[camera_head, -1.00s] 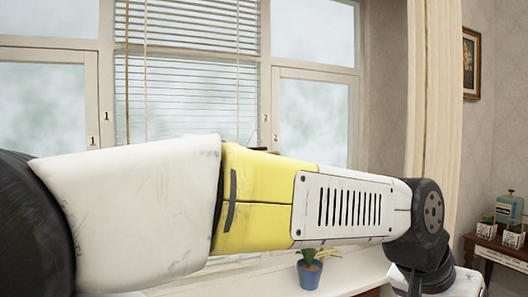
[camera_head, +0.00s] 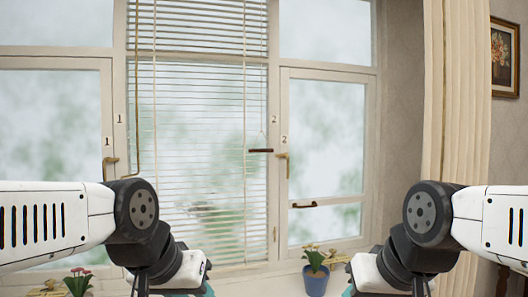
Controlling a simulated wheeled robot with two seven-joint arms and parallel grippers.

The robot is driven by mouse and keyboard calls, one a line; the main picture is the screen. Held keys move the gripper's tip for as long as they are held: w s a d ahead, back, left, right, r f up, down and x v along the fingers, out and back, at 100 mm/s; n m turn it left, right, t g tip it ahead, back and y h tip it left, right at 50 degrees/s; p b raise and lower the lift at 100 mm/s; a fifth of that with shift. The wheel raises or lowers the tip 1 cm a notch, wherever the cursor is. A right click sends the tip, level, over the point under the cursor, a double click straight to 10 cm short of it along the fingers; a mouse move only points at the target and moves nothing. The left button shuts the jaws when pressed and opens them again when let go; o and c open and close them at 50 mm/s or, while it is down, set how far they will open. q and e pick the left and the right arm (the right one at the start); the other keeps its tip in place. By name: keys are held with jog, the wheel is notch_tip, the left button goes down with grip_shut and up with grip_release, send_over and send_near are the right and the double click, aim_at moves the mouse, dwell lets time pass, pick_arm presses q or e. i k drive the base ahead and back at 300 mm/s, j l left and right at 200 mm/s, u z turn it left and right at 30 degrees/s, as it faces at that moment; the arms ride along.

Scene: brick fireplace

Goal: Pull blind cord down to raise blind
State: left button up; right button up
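Other thin vertical cords cross the slats, one on the right side (camera_head: 244,130). My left gripper (camera_head: 178,274) is at the bottom left, below the cord's lower end and apart from it. My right gripper (camera_head: 372,274) is at the bottom right, away from the blind. The fingertips of both are cut off by the lower edge.
A blue flower pot (camera_head: 316,281) stands on the sill between my arms. Red flowers (camera_head: 77,282) stand at the lower left. Window handles (camera_head: 282,156) stick out of the frames. A cream curtain (camera_head: 455,95) hangs at the right.

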aim_at(262, 150)
jog(key=i+j+u, duration=0.1)
jog(key=i, duration=0.9)
